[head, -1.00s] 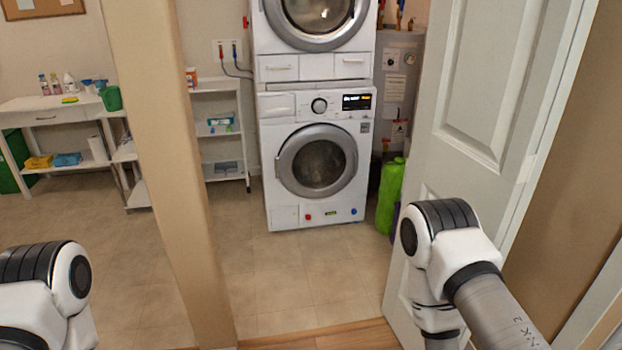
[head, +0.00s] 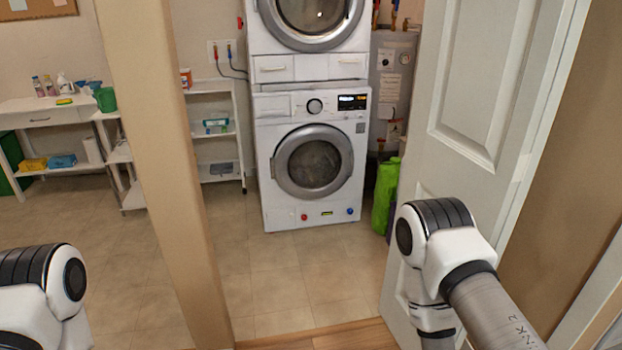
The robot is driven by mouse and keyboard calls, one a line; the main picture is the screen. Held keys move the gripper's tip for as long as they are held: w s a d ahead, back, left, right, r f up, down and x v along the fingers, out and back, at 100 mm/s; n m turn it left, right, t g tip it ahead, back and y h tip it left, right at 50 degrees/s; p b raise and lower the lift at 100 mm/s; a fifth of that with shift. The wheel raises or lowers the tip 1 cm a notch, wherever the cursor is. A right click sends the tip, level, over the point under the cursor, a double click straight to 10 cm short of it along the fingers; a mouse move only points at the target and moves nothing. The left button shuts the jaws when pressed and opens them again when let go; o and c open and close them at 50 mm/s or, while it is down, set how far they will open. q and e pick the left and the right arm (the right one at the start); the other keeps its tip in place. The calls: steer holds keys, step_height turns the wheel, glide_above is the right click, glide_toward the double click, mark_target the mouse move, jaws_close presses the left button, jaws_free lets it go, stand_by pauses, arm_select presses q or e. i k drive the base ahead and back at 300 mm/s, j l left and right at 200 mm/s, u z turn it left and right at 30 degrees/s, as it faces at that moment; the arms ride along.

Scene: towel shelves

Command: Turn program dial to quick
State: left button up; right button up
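The machine has a round grey door (head: 313,161), which is shut. It stands beyond the doorway, well ahead of me. Parts of both my arms show at the lower left and lower right, far from the dial. Neither gripper shows.
A beige door post (head: 165,150) is left of the opening, and an open white door (head: 480,130) is on the right, close to my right arm. A green bag (head: 385,195) stands right of the machine. The tiled floor (head: 285,270) between is clear. Shelves (head: 215,130) stand left.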

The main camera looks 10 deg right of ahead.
mark_target(315, 107)
steer(key=i+z, duration=0.3)
steer(key=i, duration=0.85)
